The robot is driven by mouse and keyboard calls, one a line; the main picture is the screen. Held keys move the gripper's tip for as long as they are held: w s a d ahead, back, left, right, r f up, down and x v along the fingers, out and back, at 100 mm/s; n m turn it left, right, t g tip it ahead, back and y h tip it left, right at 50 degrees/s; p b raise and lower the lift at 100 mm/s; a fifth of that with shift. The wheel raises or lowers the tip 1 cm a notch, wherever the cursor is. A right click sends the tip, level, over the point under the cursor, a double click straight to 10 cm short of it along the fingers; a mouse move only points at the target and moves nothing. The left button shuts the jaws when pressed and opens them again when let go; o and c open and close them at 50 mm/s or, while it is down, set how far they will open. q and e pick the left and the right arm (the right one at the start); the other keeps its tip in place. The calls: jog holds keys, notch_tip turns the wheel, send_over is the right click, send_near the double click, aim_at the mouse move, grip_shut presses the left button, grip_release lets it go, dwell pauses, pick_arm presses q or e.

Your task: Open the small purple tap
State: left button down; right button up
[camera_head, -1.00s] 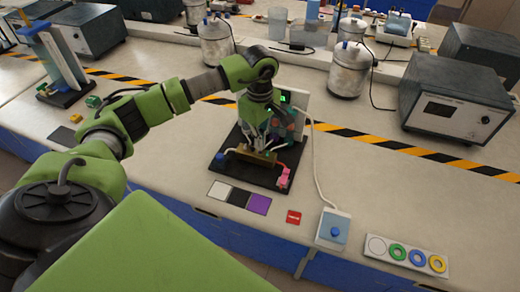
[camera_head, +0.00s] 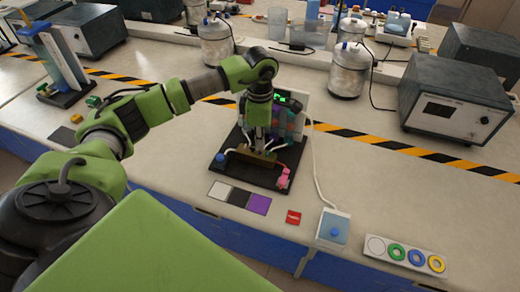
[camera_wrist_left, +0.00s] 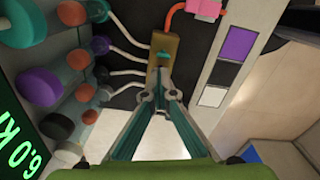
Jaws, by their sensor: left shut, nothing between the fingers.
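The small purple tap (camera_wrist_left: 100,45) shows in the left wrist view, in a row of small round knobs with pale hoses running to a brass block (camera_wrist_left: 164,48). A larger purple knob (camera_wrist_left: 40,87) sits further left. My left gripper (camera_wrist_left: 161,92) is shut and empty, its fingertips near the lower end of the brass block, to the right of and below the small purple tap in that view. In the head view, my left gripper (camera_head: 260,150) hangs over the dark rig base (camera_head: 257,180) and hides part of the knobs. My right gripper is not in view.
A lit green display (camera_wrist_left: 22,148) stands beside the knobs. A pink fitting (camera_head: 283,178) is at the base's right. A colour-swatch strip (camera_head: 238,196), a red tag (camera_head: 293,217) and a blue-button box (camera_head: 333,229) lie in front.

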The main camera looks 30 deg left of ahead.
pick_arm(q)
jog(key=c, duration=2.8)
grip_release()
jog(key=shift+o, duration=0.9)
jog(key=shift+r, duration=0.1)
notch_tip(320, 180, up, 7)
jog(key=p, duration=0.4)
